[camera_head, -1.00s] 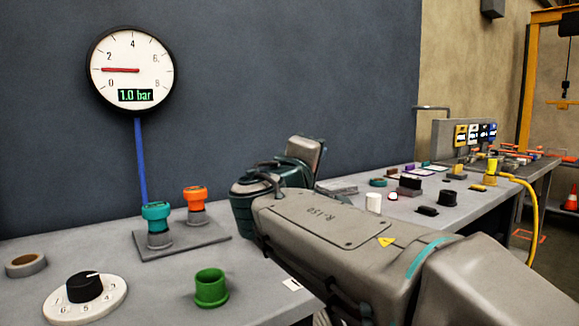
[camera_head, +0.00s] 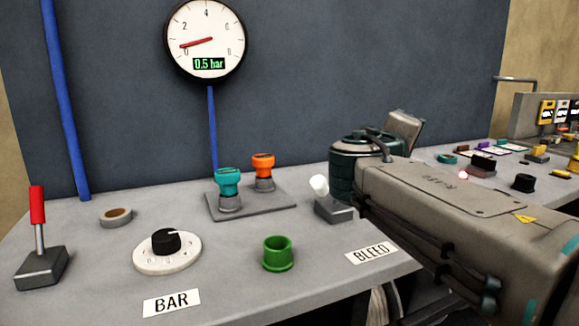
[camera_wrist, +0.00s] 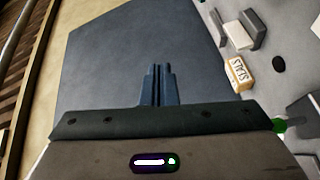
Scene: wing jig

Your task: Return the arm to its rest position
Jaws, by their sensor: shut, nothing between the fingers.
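My gripper (camera_wrist: 158,72) shows in the wrist view with its two narrow blue-grey fingers together and nothing between them. It points toward a dark blue-grey wall panel (camera_wrist: 105,55) and touches nothing that I can see. In the head view my grey arm reaches in from the right edge over the bench, and the gripper itself is out of sight.
The bench (camera_head: 100,255) bears a red-handled lever (camera_head: 38,225), a dial (camera_head: 167,250), a green cup (camera_head: 277,253), teal (camera_head: 228,185) and orange (camera_head: 263,170) valves, and a white-tipped lever (camera_head: 325,197). A gauge (camera_head: 205,40) reads 0.5 bar.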

